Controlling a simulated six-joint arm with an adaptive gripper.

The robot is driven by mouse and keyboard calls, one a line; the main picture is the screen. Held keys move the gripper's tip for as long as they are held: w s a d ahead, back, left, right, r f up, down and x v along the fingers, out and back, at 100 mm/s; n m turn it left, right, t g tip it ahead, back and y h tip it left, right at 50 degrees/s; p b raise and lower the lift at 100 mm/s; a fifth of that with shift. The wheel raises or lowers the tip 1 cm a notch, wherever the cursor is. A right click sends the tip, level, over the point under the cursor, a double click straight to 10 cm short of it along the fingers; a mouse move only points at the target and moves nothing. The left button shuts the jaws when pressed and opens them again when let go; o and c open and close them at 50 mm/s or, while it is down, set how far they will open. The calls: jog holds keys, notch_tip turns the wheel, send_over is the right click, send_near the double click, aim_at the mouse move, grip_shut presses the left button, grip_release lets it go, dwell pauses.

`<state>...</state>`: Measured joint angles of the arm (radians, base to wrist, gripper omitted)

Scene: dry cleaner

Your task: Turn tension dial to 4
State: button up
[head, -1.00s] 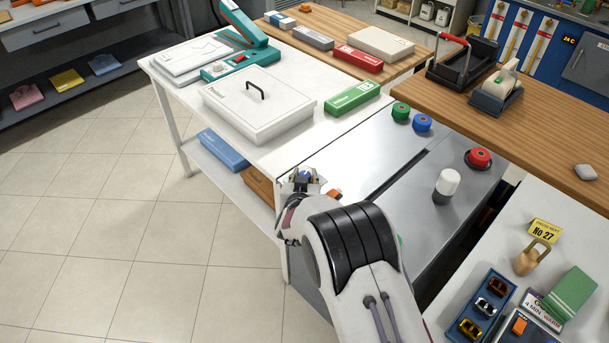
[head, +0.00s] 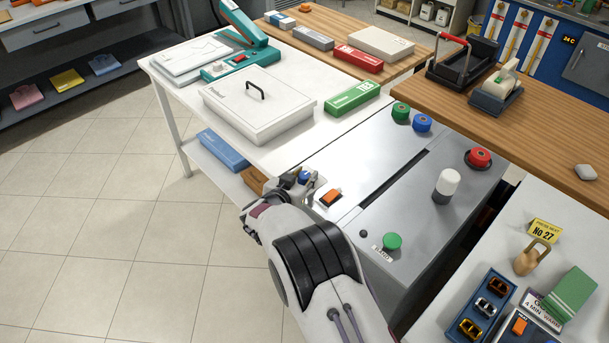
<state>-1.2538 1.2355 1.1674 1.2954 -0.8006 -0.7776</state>
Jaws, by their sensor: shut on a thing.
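My gripper (head: 302,178) is at the left front corner of the grey machine top (head: 350,165). It is shut around a small piece with a blue part (head: 304,175), which I take to be the tension dial. The fingers cover most of it, and no scale, number or pointer can be read. My arm reaches in from the bottom of the head view, left of the machine.
Close right of my gripper is an orange switch (head: 329,198). The machine also carries a green button (head: 392,241), a white-capped post (head: 446,187), a red button (head: 479,157), and green (head: 400,111) and blue (head: 422,123) knobs. A white lidded box (head: 257,105) stands behind.

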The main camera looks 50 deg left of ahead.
jog(key=shift+w+r+m+t+h, duration=0.1)
jog(key=shift+m+t+h, duration=0.5)
jog(key=shift+m+h, duration=1.35)
jog(key=o, duration=1.1)
jog(key=shift+s, duration=0.25)
jog(key=shift+s+r, duration=0.2)
jog(key=shift+s, duration=0.4)
jog(key=shift+v, duration=5.2)
jog(key=shift+w+r, duration=0.1)
jog(key=shift+r, duration=0.05)
